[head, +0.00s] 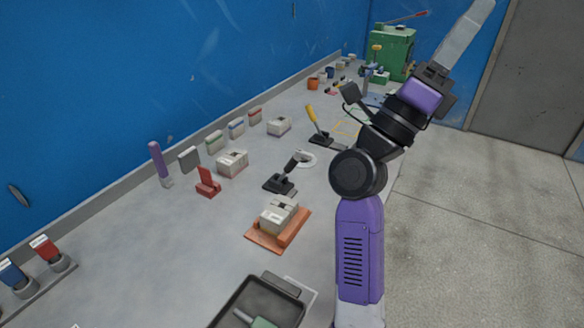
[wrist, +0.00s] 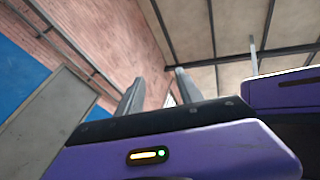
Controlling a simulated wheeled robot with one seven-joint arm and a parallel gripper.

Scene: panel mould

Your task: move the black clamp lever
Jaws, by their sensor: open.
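The black clamp lever (head: 292,166) stands on the grey bench in the head view, its handle leaning up and right from a black base. A white ring lies just behind it. My gripper (head: 470,30) is raised high at the upper right, far from the lever and pointing up and away from the bench. In the wrist view my gripper (wrist: 158,86) is open, with two grey fingers apart and nothing between them. The lever is not in the wrist view, which shows brick wall and ceiling.
A yellow-handled lever (head: 313,120) stands behind the black one. A red clamp (head: 207,183) is to its left, and a white block on an orange board (head: 262,241) is in front. A dark tray (head: 258,300) is nearest. The floor at right is clear.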

